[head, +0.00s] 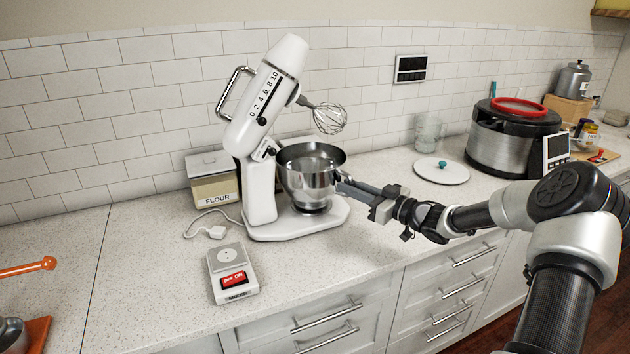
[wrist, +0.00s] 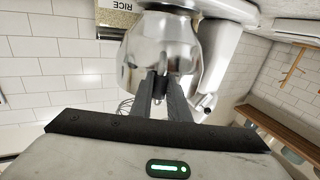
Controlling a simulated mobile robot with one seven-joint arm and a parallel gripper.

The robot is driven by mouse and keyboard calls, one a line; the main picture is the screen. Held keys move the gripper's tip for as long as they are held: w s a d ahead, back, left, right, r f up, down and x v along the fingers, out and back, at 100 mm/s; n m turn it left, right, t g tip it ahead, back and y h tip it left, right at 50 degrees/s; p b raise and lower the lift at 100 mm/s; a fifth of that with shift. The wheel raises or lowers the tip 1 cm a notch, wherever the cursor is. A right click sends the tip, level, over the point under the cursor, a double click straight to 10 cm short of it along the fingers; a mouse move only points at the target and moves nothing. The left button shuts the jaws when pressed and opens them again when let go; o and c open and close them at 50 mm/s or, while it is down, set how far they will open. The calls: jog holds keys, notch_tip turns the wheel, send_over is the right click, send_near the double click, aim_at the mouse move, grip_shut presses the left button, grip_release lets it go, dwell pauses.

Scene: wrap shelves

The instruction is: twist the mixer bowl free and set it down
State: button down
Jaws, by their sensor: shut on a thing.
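The steel mixer bowl (head: 308,178) sits upright on the foot of the white stand mixer (head: 262,205), its opening facing up. The mixer head is tilted up and back, with the wire whisk (head: 330,118) clear above the bowl. My gripper (head: 343,184) reaches in from the right and is shut at the bowl's right side. In the wrist view the fingers (wrist: 162,88) close on a small dark part against the shiny bowl wall (wrist: 155,45), likely its handle. The fingers hide most of that part. The bowl's underside fitting is hard to make out.
A flour box (head: 213,182) stands behind the mixer. A white lid (head: 441,171), a glass (head: 428,133) and a large cooker (head: 510,138) stand right.

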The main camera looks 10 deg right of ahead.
jog(key=shift+r+p, duration=1)
jog(key=shift+r, duration=0.95)
